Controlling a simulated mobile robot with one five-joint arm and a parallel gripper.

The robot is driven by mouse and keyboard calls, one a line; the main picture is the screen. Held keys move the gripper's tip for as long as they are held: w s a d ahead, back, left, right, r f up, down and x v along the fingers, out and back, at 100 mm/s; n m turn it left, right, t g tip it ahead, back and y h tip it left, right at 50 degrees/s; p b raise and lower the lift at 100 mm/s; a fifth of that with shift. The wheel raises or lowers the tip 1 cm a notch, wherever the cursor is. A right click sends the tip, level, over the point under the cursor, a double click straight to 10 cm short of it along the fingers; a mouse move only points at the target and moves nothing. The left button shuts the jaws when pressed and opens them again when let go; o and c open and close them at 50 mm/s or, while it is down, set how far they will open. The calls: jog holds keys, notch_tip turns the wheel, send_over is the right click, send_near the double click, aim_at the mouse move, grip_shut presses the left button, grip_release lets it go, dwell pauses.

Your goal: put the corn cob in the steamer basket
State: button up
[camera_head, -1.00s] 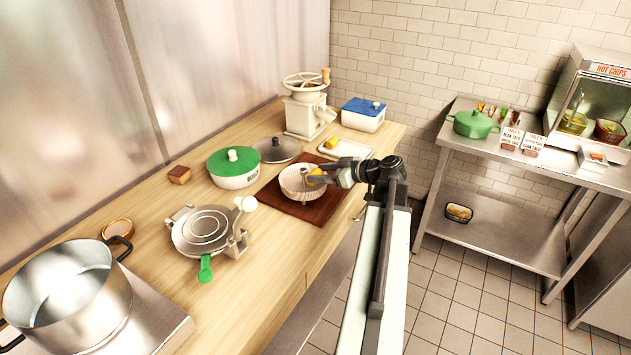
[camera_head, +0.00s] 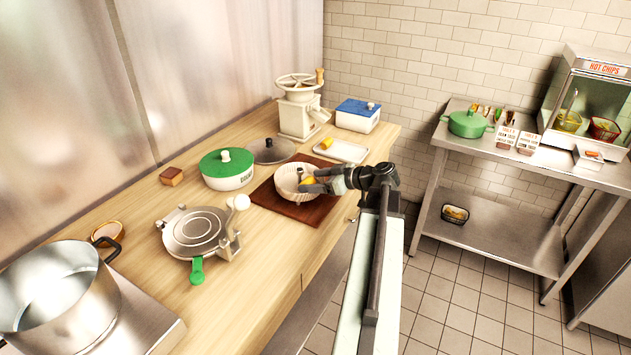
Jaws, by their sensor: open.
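The steamer basket (camera_head: 285,187) is a pale round basket on a dark brown board on the wooden counter. A yellow piece that looks like the corn cob (camera_head: 308,181) shows at the basket's right inner side, partly hidden by my gripper. My gripper (camera_head: 306,182) is open at the basket's right side, its fingers reaching over the rim beside the yellow piece. I cannot tell whether the fingers touch it. Another yellow piece (camera_head: 327,143) lies on a white tray (camera_head: 350,153) behind the basket.
A green-lidded pot (camera_head: 227,168), a grey lid (camera_head: 271,150) and a grinder (camera_head: 298,108) stand behind the basket. A metal press (camera_head: 196,232) and a large steel pot (camera_head: 58,295) are at the left. A blue-lidded box (camera_head: 358,114) is at the back. The counter's front strip is clear.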

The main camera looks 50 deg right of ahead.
jog(key=p+v, duration=0.4)
jog(key=v, duration=0.8)
